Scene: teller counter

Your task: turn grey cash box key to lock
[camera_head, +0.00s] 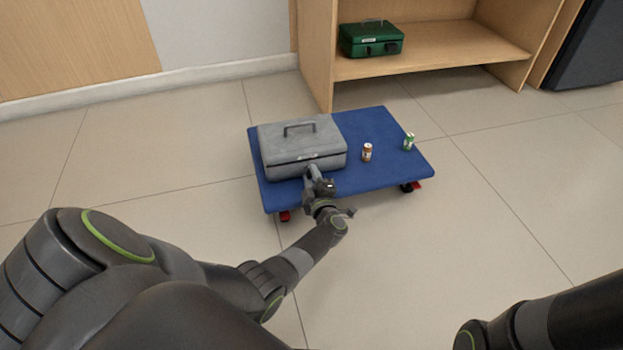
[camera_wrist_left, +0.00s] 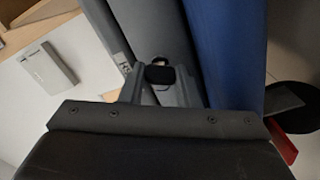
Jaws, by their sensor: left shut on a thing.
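The grey cash box (camera_head: 290,139) sits closed on the left part of a blue dolly (camera_head: 350,184), its handle on the lid. My left gripper (camera_head: 313,172) is at the front face of the box. In the left wrist view, the left gripper (camera_wrist_left: 162,78) is shut on a small dark key head (camera_wrist_left: 160,74) at the front of the grey box (camera_wrist_left: 150,30). A bit of metal shows just beyond the key head. The key's turn angle cannot be told. My right arm shows at the lower right of the head view; its gripper is out of view.
An orange-brown can (camera_head: 367,152) and a green can (camera_head: 408,142) stand on the dolly, right of the box. A green cash box (camera_head: 371,39) sits on a wooden shelf (camera_head: 440,52) behind. The tiled floor around the dolly is clear.

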